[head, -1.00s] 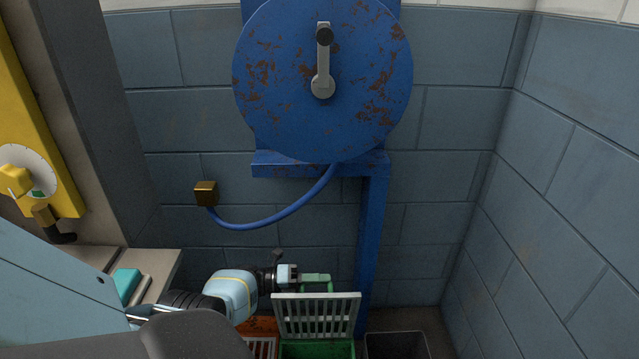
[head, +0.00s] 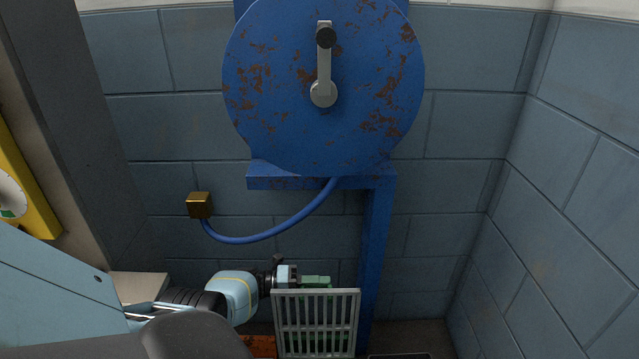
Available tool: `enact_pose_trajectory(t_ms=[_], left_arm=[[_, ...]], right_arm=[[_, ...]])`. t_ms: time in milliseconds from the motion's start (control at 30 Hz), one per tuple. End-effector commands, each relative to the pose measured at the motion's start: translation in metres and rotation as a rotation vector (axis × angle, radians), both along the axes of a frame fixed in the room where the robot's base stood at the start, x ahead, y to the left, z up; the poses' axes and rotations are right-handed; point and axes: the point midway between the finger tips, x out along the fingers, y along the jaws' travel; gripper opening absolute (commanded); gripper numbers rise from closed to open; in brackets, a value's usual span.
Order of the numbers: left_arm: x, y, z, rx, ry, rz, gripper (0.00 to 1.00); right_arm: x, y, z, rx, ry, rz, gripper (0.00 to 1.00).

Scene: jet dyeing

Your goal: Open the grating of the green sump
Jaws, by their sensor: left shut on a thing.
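The grey slatted grating (head: 316,293) stands raised at the bottom centre of the head view, its bars facing me. Green shows between its lower bars. The green sump's opening is hidden behind the grating or below the picture's edge. My left gripper (head: 309,281) reaches in from the left to the grating's top edge. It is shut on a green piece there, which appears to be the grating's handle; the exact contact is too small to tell. My right gripper is not in view.
A blue rusty drum with a crank (head: 323,90) hangs on the wall above, with a blue post (head: 377,240) just right of the grating. An orange sump edge (head: 263,347) lies left, a dark bin rim (head: 400,356) right. A yellow panel (head: 30,205) is far left.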

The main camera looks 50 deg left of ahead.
Motion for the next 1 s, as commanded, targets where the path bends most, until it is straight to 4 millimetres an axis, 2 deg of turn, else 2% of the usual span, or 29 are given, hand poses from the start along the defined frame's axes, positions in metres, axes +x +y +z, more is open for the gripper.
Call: enact_pose_trajectory(t_ms=[33, 400, 433, 567, 867, 1000], left_arm=[[-0.005, -0.003, -0.008, 0.000, 0.017, -0.004, 0.00], [-0.005, -0.004, -0.009, 0.000, 0.019, -0.005, 0.00], [-0.005, -0.004, -0.009, 0.000, 0.019, -0.005, 0.18], [-0.004, -0.004, -0.008, 0.000, 0.017, -0.005, 0.34], [-0.002, -0.002, -0.003, -0.001, 0.008, -0.003, 0.34], [-0.001, -0.002, 0.006, 0.000, 0.006, -0.002, 0.34]], right_arm=[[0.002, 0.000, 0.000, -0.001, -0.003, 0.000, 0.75], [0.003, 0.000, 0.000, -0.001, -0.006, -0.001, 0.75], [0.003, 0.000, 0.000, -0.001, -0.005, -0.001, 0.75], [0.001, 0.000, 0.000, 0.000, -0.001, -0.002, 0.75], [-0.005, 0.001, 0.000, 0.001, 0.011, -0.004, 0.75], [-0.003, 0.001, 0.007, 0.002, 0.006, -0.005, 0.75]])
